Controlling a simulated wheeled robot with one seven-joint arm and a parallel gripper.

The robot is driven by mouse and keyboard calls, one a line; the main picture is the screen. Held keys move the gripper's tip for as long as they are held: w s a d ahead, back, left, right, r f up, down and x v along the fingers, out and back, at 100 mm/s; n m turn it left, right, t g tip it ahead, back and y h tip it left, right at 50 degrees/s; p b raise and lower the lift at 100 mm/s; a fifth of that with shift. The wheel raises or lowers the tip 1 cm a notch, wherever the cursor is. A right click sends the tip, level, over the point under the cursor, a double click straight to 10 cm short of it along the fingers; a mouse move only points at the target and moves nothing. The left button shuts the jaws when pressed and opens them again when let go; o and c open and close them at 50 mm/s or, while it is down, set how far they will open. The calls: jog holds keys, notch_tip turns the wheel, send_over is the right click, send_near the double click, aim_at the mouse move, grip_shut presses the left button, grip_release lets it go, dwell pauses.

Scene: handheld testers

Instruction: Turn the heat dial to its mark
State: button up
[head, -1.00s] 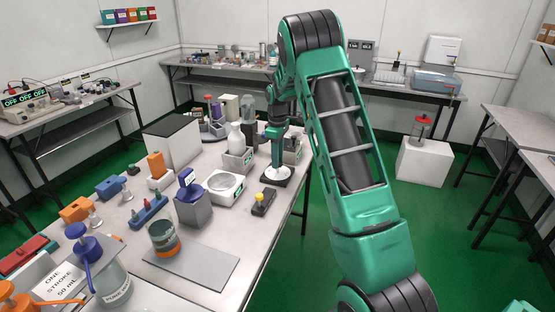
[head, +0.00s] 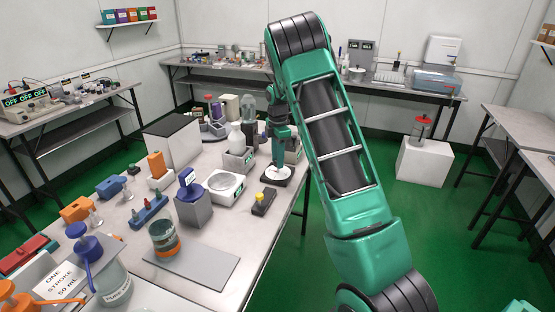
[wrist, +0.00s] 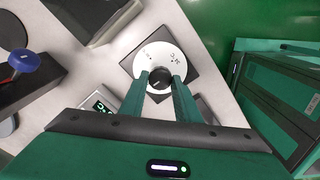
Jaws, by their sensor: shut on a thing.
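The heat dial is a black knob (wrist: 159,77) on a white round plate (wrist: 150,52) with small dark marks, set on a dark square base. In the wrist view the knob sits between the tips of my gripper (wrist: 160,82), which is shut on it. The knob itself is hidden there by the fingers.
A white scale-like device (head: 224,187) and a small black box with a yellow knob (head: 262,198) stand left of the dial.

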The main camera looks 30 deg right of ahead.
jog(key=shift+w+d+r+n, duration=0.15)
jog(key=shift+w+d+n, duration=0.05)
jog(key=shift+d+n, duration=0.1)
jog(key=o, duration=1)
jog(key=shift+o, duration=0.2)
jog(key=shift+a, duration=0.1)
notch_tip(320, 180, up, 10)
jog(key=shift+r, duration=0.25)
